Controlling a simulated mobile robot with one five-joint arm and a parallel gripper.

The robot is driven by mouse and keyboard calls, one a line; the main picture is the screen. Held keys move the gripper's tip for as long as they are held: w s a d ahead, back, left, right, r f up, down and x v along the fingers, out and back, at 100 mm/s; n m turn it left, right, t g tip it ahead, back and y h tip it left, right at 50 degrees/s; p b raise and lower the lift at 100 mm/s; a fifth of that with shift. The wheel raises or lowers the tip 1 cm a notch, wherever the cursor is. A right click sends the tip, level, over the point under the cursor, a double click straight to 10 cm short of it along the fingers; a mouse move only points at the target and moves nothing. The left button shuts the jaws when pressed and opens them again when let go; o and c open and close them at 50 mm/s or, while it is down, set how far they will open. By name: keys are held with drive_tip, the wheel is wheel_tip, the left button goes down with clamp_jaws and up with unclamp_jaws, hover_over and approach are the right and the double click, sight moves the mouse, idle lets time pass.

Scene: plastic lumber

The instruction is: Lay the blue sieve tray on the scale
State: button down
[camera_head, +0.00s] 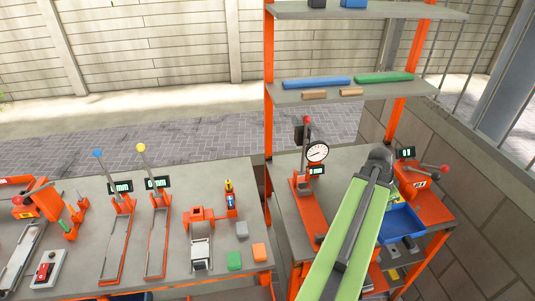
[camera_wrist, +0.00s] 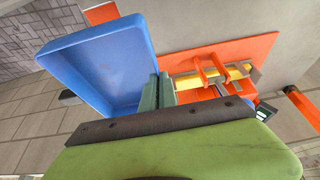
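The blue sieve tray (camera_head: 402,224) is at the right bench, beside the end of my arm in the head view. In the wrist view the tray (camera_wrist: 105,62) looks open-topped and tilted, with its right wall at the fingers. My gripper (camera_wrist: 158,92) appears shut on that wall; its fingertips are partly hidden by the wrist. No device is plainly marked as the scale. An orange device (camera_head: 427,197) with a small display (camera_head: 405,153) stands just right of the tray. An orange plate with a yellow bar (camera_wrist: 240,73) lies right of the fingers in the wrist view.
An orange press with a round dial (camera_head: 317,152) stands left of my arm. A shelf with blue and green bars (camera_head: 316,82) rises behind. The left bench (camera_head: 80,200) holds lever tools and small blocks. Grey pieces (camera_head: 402,248) lie below the tray.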

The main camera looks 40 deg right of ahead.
drive_tip(key=w+f+b, duration=0.2)
drive_tip(key=w, duration=0.1)
drive_tip(key=w+d+f+b, duration=0.1)
drive_tip(key=w+f+b, duration=0.1)
drive_tip(key=w, duration=0.2)
drive_tip(key=w+f+b, duration=0.3)
drive_tip(key=w, duration=0.1)
drive_tip(key=shift+w+d+f, duration=0.1)
drive_tip(key=shift+w+d, duration=0.05)
drive_tip(key=shift+d, duration=0.15)
drive_tip(key=shift+w, duration=0.15)
wheel_tip(320, 180, down, 4)
drive_tip(key=b, duration=0.4)
drive_tip(key=shift+f, duration=0.2)
drive_tip(key=shift+r, duration=0.3)
drive_tip(key=shift+f, duration=0.25)
drive_tip(key=c, duration=1.7)
unclamp_jaws()
drive_tip(key=shift+r, duration=0.1)
